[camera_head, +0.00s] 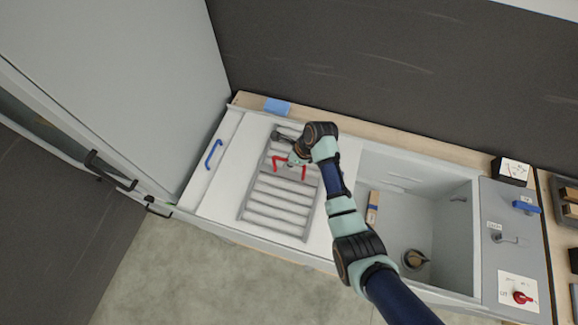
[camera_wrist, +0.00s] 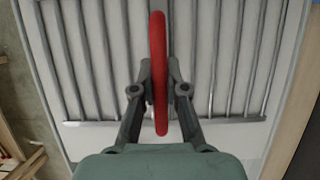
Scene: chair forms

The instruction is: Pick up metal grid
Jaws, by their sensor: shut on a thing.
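The metal grid (camera_head: 277,211) is a grey rack of parallel bars lying over the white surface left of the sink. A red handle (camera_head: 276,163) stands up at its far part. My gripper (camera_head: 294,160) is above the grid at this handle. In the wrist view the red handle (camera_wrist: 158,40) runs between the fingers of my gripper (camera_wrist: 159,75), which are shut on it. The grid's bars (camera_wrist: 236,120) spread out below on both sides. Whether the grid is lifted off the surface is hard to tell.
The sink basin (camera_head: 455,245) is to the right, with a wooden-coloured block (camera_head: 373,207) and a round drain piece (camera_head: 414,259) inside. A blue handle (camera_head: 213,154) is on the left. A grey panel (camera_head: 497,262) with switches stands right of the sink.

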